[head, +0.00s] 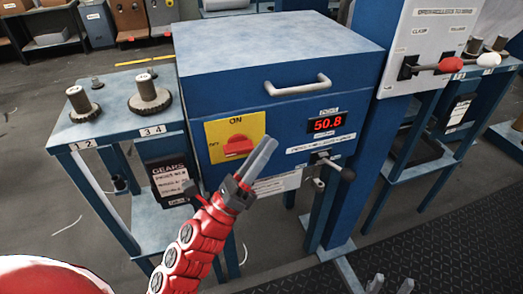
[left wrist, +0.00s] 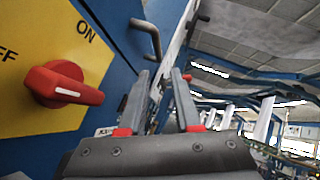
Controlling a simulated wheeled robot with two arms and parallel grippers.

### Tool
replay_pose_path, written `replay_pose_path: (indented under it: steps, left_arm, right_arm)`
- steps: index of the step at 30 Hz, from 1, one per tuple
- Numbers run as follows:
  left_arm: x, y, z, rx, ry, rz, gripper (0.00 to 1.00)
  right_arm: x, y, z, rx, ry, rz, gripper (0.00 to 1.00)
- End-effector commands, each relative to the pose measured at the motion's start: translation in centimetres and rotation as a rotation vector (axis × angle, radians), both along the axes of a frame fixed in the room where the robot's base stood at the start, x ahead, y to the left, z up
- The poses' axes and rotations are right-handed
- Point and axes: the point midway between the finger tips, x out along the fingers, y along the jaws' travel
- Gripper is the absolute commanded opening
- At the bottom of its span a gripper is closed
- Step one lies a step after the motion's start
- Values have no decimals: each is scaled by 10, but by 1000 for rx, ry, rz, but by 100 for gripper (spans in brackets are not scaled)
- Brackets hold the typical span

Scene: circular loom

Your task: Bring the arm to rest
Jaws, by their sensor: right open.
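My left gripper (head: 262,158) is in front of the blue cabinet, just right of the red rotary switch (head: 238,146) on its yellow plate. In the left wrist view its two fingers (left wrist: 160,100) stand apart with nothing between them. The switch knob (left wrist: 64,84) is left of the fingers, apart from them, with its white mark toward the right. The ON label is above the knob and the OFF label left of it. My right gripper (head: 390,284) shows only as two separate fingertips at the bottom edge, open and empty.
The blue cabinet (head: 275,60) has a handle (head: 298,86), a red display (head: 325,124) reading 50.8 and a lever (head: 338,168). A gear table (head: 108,125) stands left. A panel with red and white knobs (head: 440,66) stands right. Dark floor matting (head: 440,235) is clear at lower right.

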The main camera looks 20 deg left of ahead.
Motion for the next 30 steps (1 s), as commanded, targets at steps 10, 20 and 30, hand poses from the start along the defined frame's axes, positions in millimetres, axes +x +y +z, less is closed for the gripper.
replay_pose_path:
  steps: [10, 20, 30]
  left_arm:
    - [-6, 3, -5, 1, 0, -1, 32]
    - [-5, 3, -9, -28, 13, -34, 32]
    - [-51, 2, -65, -659, 181, -867, 32]
  right_arm:
    - [0, 0, 1, 0, 0, 0, 49]
    - [0, 0, 1, 0, 0, 0, 49]
    - [0, 0, 1, 0, 0, 0, 49]
